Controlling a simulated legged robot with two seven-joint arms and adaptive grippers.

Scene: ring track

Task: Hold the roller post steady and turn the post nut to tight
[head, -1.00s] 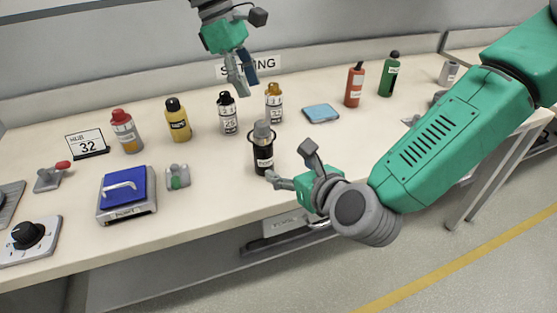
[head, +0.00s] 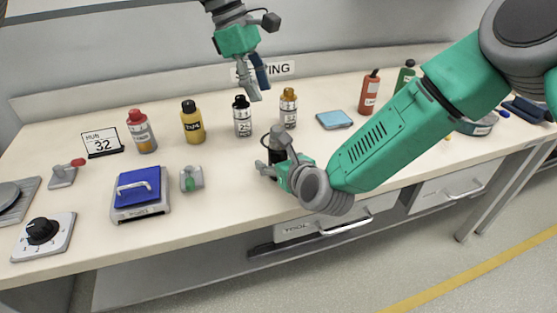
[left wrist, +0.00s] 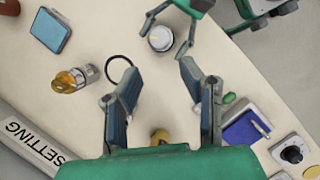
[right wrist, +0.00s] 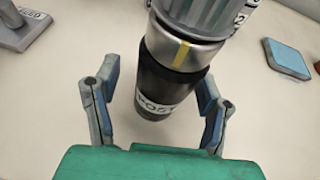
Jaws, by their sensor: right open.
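The roller post (right wrist: 165,85) is an upright black cylinder labelled POST, with a silver collar bearing a yellow stripe. A ribbed grey part, apparently the post nut (right wrist: 200,12), sits on top. In the head view the post (head: 275,155) is mostly hidden by my right gripper (head: 270,154). My right gripper is open, its fingers on either side of the post with gaps visible in the right wrist view (right wrist: 158,78). My left gripper (head: 259,86) hangs above and behind the post, open and empty in the left wrist view (left wrist: 158,85). The post's round top (left wrist: 160,38) shows beyond its fingers.
Behind the post stand a black-capped bottle (head: 242,120) and an orange-capped bottle (head: 288,108). A green-marked grey block (head: 191,179) and blue-topped device (head: 139,193) are left. The table's front edge is close.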

